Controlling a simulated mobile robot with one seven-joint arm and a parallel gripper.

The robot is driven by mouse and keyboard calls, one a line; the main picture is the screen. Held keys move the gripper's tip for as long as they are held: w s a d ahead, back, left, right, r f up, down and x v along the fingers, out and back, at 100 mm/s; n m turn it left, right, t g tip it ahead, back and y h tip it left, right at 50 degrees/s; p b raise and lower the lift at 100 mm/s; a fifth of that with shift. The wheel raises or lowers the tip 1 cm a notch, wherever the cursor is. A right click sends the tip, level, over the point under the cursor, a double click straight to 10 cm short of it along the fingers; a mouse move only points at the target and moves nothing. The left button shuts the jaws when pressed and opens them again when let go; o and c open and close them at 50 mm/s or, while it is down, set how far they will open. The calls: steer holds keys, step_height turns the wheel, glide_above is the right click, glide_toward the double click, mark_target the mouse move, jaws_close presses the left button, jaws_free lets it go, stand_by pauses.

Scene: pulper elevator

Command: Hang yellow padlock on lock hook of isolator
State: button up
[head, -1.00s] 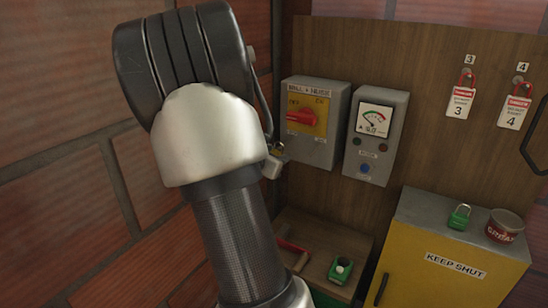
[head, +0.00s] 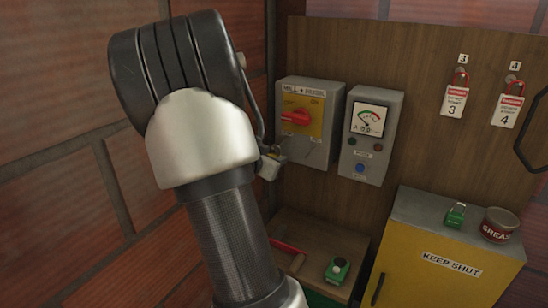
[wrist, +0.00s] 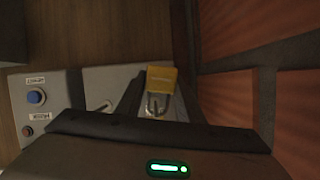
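The isolator (head: 315,97) is a grey box with a yellow panel and a red rotary switch, mounted on the wooden board in the head view. My gripper (wrist: 161,82) is at its lower left side, mostly hidden behind my arm in the head view. In the wrist view, which is upside down, the yellow padlock (wrist: 161,77) sits between the two dark fingers, which press close on both sides of its body. I cannot tell whether the shackle is around the lock hook, which does not show clearly.
A grey meter box (head: 370,135) hangs right of the isolator. A yellow cabinet (head: 420,285) carries a green padlock (head: 455,216) and a red tin (head: 499,225). A brick wall (head: 60,130) is close on the left.

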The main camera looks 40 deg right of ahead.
steer(key=o, duration=0.4)
steer(key=v, duration=1.7)
steer(key=shift+s+a, duration=0.15)
